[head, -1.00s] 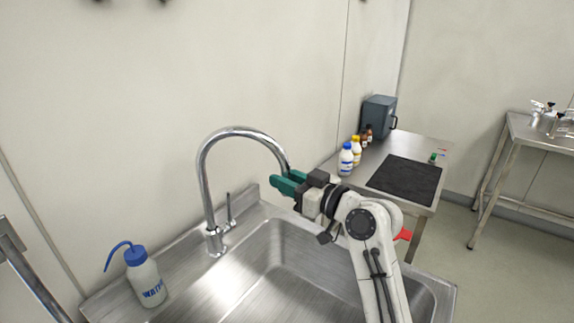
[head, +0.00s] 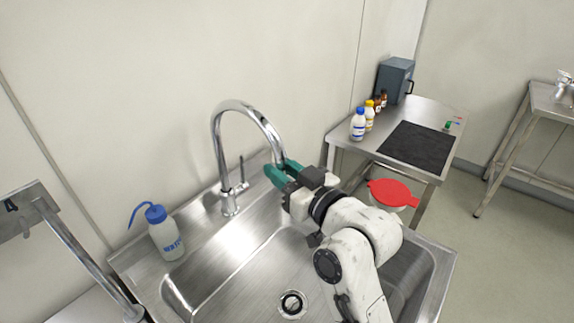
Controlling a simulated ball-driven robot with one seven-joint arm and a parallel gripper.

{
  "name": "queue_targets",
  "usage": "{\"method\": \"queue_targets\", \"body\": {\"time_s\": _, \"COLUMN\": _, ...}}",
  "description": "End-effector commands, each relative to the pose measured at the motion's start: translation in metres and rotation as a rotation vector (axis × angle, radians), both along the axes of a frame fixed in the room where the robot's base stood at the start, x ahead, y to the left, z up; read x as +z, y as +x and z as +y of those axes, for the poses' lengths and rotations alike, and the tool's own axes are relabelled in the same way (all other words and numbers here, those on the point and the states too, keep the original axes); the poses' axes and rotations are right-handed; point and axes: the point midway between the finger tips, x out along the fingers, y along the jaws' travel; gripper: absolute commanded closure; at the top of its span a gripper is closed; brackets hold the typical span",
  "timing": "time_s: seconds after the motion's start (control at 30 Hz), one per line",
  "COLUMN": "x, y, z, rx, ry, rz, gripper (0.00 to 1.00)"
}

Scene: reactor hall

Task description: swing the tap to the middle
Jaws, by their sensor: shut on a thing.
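The chrome tap (head: 247,107) stands at the back of the steel sink, near the wall. Its tall curved spout arches to the right and forward over the basin. My gripper (head: 277,172) has green fingers and is shut on the end of the spout, which sits between the fingertips. The tap's thin upright lever (head: 242,170) is beside its base. The steel sink (head: 210,272) has a drain (head: 291,304) in its floor, and the basin looks empty. My arm covers part of the basin's right side.
A wash bottle (head: 165,238) with a blue cap stands on the sink's left ledge. At the right, a steel table (head: 344,146) holds several bottles, a grey box (head: 394,78) and a black mat (head: 415,147). A red lid-like thing (head: 393,194) is behind my arm.

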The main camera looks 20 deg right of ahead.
Motion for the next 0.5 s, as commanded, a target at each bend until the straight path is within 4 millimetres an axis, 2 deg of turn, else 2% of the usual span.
{"method": "queue_targets", "body": {"time_s": 0.37, "x": 0.0001, "y": -0.0007, "z": 0.0051, "rx": 0.009, "ry": 0.002, "rz": 0.001, "gripper": 1.0}}
{"method": "queue_targets", "body": {"time_s": 0.4, "x": 0.0, "y": -0.0008, "z": 0.0052, "rx": 0.009, "ry": 0.002, "rz": 0.001, "gripper": 0.7}}
{"method": "queue_targets", "body": {"time_s": 0.5, "x": 0.0, "y": -0.0006, "z": 0.005, "rx": 0.009, "ry": 0.001, "rz": 0.0, "gripper": 0.6}}
